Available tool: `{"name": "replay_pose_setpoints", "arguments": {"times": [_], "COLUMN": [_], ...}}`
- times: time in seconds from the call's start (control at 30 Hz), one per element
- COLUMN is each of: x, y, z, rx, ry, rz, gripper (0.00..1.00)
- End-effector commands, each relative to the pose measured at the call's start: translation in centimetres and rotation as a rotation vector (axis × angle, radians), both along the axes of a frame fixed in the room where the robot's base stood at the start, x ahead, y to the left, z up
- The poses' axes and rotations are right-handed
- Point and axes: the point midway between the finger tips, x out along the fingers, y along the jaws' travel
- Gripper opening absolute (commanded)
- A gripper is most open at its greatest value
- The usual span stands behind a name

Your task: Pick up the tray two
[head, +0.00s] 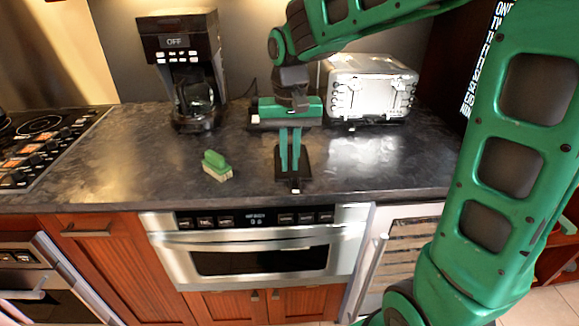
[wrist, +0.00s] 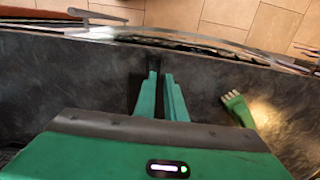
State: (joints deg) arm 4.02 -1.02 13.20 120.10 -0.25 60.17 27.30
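My gripper (head: 291,170) points down over the middle of the dark counter, its two green fingers close together with a narrow gap. It also shows in the wrist view (wrist: 159,74). A small dark thing (head: 305,168) lies under and around the fingertips, with a narrow end toward the counter's front edge. That narrow end shows just past the fingertips in the wrist view (wrist: 153,63). It may be the tray, but its shape is largely hidden by the fingers. I cannot tell whether the fingers hold it.
A green brush (head: 216,166) lies left of my gripper on the counter. A black coffee maker (head: 185,65) stands at the back left, a silver toaster oven (head: 370,88) at the back right. A cooktop (head: 40,140) is at far left; the microwave drawer (head: 258,250) sits below the counter.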

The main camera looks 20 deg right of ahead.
Motion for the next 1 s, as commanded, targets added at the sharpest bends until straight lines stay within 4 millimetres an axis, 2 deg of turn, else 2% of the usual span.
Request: {"name": "replay_pose_setpoints", "arguments": {"times": [0.3, 0.4, 0.67, 0.7, 0.73, 1.0], "x": [0.0, 0.1, 0.1, 0.1, 0.1, 0.1], "y": [-0.2, -0.2, -0.2, -0.2, -0.2, -0.2], "z": [-4.1, -4.8, -5.0, -5.0, -5.0, -5.0], "rx": [-0.001, 0.0, 0.0, 0.0, 0.0, 0.0], "ry": [0.003, 0.002, 0.0, 0.0, 0.0, 0.0], "rz": [0.0, -0.001, -0.001, -0.001, -0.001, -0.001], "gripper": [0.1, 0.1, 0.1, 0.03, 0.0, 0.0]}}
